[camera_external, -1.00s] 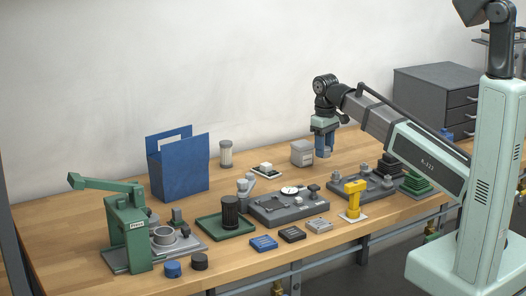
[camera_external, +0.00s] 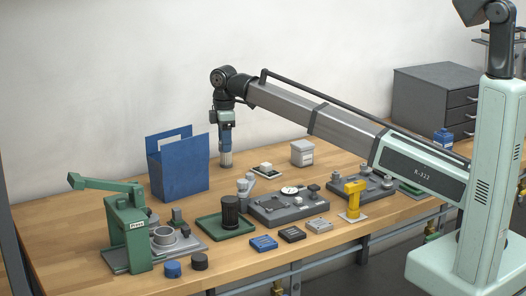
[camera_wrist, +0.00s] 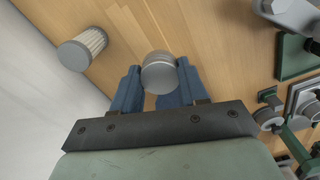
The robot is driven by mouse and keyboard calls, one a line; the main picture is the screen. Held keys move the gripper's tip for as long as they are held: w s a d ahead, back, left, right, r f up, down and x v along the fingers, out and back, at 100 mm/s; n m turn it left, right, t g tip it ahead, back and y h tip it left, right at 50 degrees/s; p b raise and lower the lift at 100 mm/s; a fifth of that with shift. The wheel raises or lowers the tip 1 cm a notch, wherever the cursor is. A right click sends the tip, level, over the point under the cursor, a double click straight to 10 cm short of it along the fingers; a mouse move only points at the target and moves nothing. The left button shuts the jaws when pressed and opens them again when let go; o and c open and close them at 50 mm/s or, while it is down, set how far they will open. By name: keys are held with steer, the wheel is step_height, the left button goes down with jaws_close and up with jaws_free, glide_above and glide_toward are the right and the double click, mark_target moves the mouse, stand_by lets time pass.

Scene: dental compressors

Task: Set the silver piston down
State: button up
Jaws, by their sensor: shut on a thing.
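The silver piston (camera_wrist: 158,74) is a short, round metal piece with a ring line. It sits between the blue fingers of my gripper (camera_wrist: 157,88) in the wrist view, and the gripper is shut on it. In the external view my gripper (camera_external: 225,147) points down over the back of the bench, right of the blue holder. I cannot make out the piston clearly there. In the wrist view wood lies below the piston; whether it touches the bench I cannot tell.
The blue holder (camera_external: 180,172) stands close on the left. A green tray (camera_external: 218,232) and a grey tool tray (camera_external: 290,210) lie toward the front.

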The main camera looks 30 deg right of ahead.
mark_target(225, 180)
steer(key=shift+w+n, duration=0.1)
steer(key=shift+n, duration=0.5)
steer(key=shift+f, duration=5)
steer(key=shift+f, duration=0.15)
steer(key=o, duration=1.1)
step_height(225, 180, up, 12)
steer(key=shift+r, duration=0.2)
